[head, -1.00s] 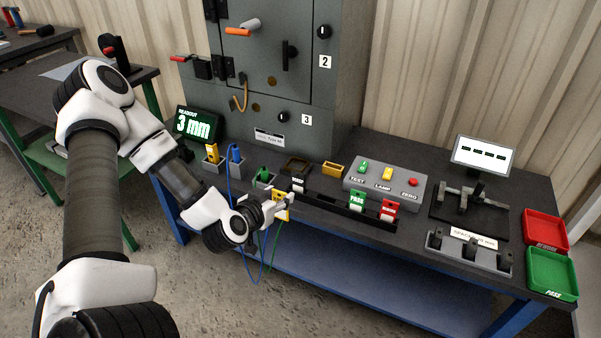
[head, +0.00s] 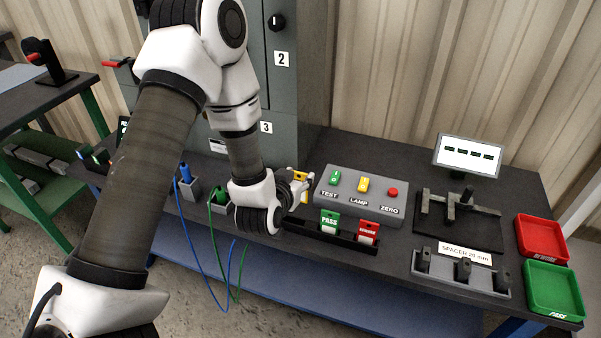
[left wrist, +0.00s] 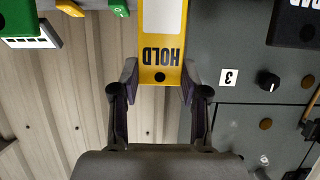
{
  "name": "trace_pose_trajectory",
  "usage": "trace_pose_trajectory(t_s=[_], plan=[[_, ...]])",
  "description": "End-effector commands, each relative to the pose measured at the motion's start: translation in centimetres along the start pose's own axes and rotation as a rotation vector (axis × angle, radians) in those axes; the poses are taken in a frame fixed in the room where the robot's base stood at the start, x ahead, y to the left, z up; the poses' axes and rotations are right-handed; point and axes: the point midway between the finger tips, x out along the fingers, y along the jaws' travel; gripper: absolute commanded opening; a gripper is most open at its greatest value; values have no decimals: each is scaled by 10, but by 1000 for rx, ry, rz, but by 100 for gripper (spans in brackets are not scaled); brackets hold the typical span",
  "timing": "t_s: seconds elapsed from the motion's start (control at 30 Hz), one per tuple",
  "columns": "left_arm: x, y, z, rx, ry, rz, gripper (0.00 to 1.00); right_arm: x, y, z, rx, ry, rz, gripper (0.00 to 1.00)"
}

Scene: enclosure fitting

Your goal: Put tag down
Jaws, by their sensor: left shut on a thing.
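My left gripper (head: 297,189) is shut on the yellow tag (head: 301,177), left of the grey button box. In the left wrist view the tag (left wrist: 161,45) reads HOLD, appears upside down, and sits between the two fingers (left wrist: 160,84). The black tag rack (head: 320,233) is just in front of the button box. It holds a green PASS tag (head: 329,220) and a red REWORK tag (head: 368,232). My right gripper is not in view.
The button box (head: 350,206) stands close right of the gripper. Further right are a spacer holder (head: 455,275), a black fixture (head: 470,222), and red (head: 541,238) and green (head: 553,289) trays. Blue and green leads hang over the bench's front edge. A grey cabinet (head: 305,75) stands behind.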

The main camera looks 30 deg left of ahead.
Motion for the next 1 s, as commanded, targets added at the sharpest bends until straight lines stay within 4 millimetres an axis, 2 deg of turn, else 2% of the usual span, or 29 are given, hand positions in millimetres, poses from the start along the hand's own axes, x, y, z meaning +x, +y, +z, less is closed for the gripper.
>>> trace_pose_trajectory(t_s=[0.03, 0.2, 0.33, 0.47, 0.7, 1.0], plan=[[13, -5, -9, -3, 6, -2, 21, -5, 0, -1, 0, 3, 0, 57], [57, -19, -20, 0, 3, -1, 21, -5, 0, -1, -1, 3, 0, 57], [81, -26, -28, 1, 3, 0, 21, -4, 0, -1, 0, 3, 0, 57], [91, -29, -29, 3, 0, 1, 21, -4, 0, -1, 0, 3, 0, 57], [104, -30, 3, 3, -2, 1, 21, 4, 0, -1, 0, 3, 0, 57], [105, -30, 5, 2, 0, 1, 21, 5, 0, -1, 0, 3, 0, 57]])
